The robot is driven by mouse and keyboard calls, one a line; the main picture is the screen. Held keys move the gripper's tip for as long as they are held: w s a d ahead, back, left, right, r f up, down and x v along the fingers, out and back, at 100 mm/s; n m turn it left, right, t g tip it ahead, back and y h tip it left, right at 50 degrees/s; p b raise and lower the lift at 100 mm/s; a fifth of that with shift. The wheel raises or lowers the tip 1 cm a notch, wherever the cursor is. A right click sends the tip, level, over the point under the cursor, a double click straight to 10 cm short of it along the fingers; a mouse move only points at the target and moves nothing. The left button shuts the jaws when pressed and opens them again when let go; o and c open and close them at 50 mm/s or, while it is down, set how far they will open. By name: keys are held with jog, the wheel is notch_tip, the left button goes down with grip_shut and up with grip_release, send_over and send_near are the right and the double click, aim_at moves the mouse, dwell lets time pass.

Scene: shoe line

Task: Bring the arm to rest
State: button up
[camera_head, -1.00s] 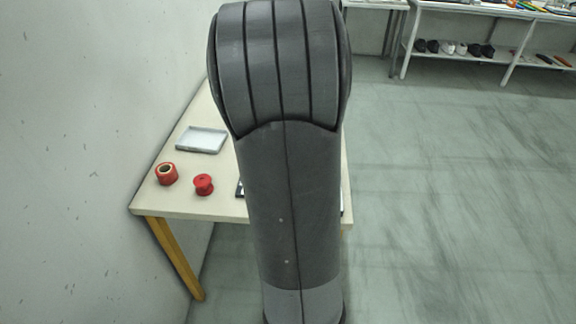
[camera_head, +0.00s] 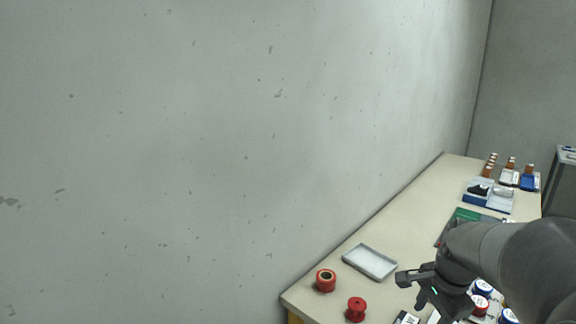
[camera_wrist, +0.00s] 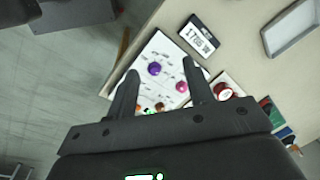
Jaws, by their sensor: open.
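My gripper (camera_head: 411,289) is at the lower right of the head view, above the near part of the long cream table (camera_head: 398,216). In the wrist view my gripper (camera_wrist: 162,80) shows two dark fingers spread apart with nothing between them. Below the fingers lies a white board (camera_wrist: 160,72) with a purple knob and a pink knob. My arm comes in from the right edge of the head view and hides part of the table.
A grey tray (camera_head: 370,261), a red-orange roll (camera_head: 326,280) and a red spool (camera_head: 356,309) lie left of my gripper. A black-framed display (camera_wrist: 199,36) lies beside the board. Small bottles and boxes stand at the table's far end. A wall runs along the left.

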jog(key=s+a+r+n+t, duration=0.2)
jog(key=s+a+n, duration=0.3)
jog(key=a+n, duration=0.3)
jog(key=s+a+r+n+t, duration=0.1)
jog(key=s+a+r+n, duration=0.3)
jog(key=s+a+n, duration=0.2)
jog(key=a+n, duration=0.2)
jog(key=a, duration=0.1)
jog(key=shift+s+r+t, duration=0.15)
jog(key=shift+r+t, duration=0.05)
jog(key=shift+t, duration=0.2)
dwell(0.5)
